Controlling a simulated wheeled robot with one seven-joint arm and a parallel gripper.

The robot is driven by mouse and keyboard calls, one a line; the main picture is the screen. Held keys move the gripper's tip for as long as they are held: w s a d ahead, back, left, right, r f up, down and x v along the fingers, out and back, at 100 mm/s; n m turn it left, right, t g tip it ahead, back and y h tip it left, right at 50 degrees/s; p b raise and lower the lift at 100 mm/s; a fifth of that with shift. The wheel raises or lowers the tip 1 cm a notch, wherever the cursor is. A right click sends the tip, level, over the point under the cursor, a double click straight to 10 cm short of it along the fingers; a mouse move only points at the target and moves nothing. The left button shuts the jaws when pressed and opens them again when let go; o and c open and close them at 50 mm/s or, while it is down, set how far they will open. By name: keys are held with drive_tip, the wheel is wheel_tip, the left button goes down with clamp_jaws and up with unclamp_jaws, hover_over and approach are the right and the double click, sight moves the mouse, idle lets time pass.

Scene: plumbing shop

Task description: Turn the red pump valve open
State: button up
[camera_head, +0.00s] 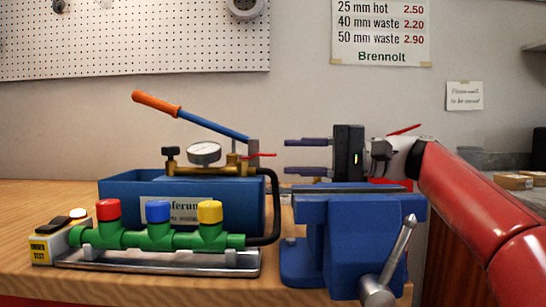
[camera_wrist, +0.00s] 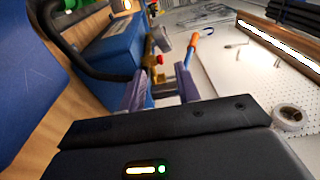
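The red pump valve (camera_head: 261,155) is a thin red lever on the brass fitting of the blue test pump (camera_head: 120,200). It lies about level and points right in the head view. My gripper (camera_head: 286,156) is open, its two fingers pointing left, one above and one below the lever's height. The fingertips are just right of the lever's end; I cannot tell whether they overlap it in depth. In the wrist view, a small red end of the valve (camera_wrist: 160,60) shows between the spread fingers (camera_wrist: 158,75), with nothing held.
A blue vise (camera_head: 350,235) stands right below my gripper. A green manifold (camera_head: 130,238) with red, blue and yellow caps lies in front of the pump. A black hose (camera_head: 275,210) runs close by. The pump's orange-tipped handle (camera_head: 155,103) slants above.

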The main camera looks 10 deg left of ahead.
sight(275, 157)
drive_tip(key=shift+s+a, duration=0.15)
drive_tip(key=shift+a, duration=0.85)
drive_tip(key=shift+s+a, duration=0.1)
drive_tip(key=shift+a, duration=0.85)
clamp_jaws()
